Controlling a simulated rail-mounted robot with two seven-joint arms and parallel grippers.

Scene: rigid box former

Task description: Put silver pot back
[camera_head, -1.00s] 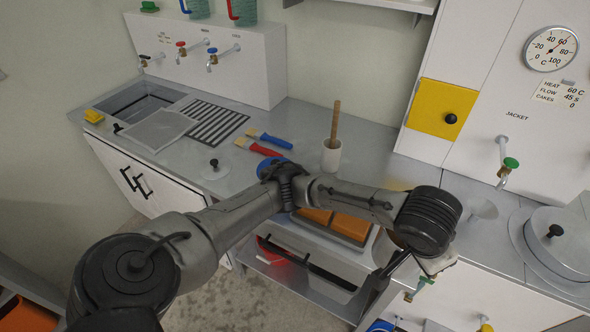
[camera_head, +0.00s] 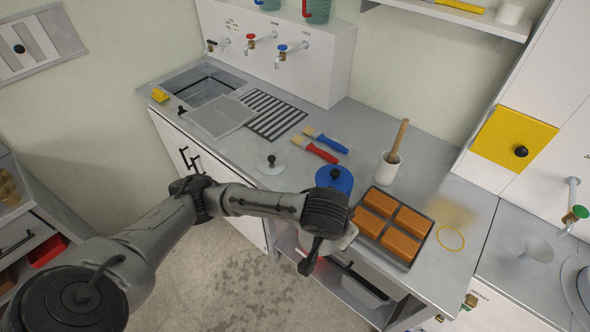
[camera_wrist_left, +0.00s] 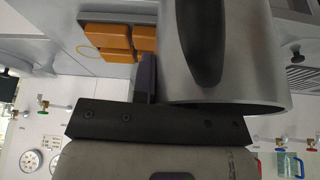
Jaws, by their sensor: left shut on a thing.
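A silver pot (camera_wrist_left: 245,60) fills the upper right of the left wrist view. It is a smooth metal cylinder with a dark rounded piece against its side. My left gripper (camera_wrist_left: 165,85) is shut on it at the pot's edge; the exact contact is partly hidden. In the head view the left gripper (camera_head: 312,257) is below my black wrist joint, in front of the counter's front edge. I cannot make out the pot in the head view. My right gripper is in neither view.
On the counter (camera_head: 355,125) are a blue lid (camera_head: 340,180), a dark tray (camera_head: 409,264) of orange blocks, a white cup (camera_head: 388,170) with a wooden handle, brushes (camera_head: 321,152) and a silver knobbed lid (camera_head: 271,168). A yellow ring (camera_head: 450,238) marks the counter. Floor in front is clear.

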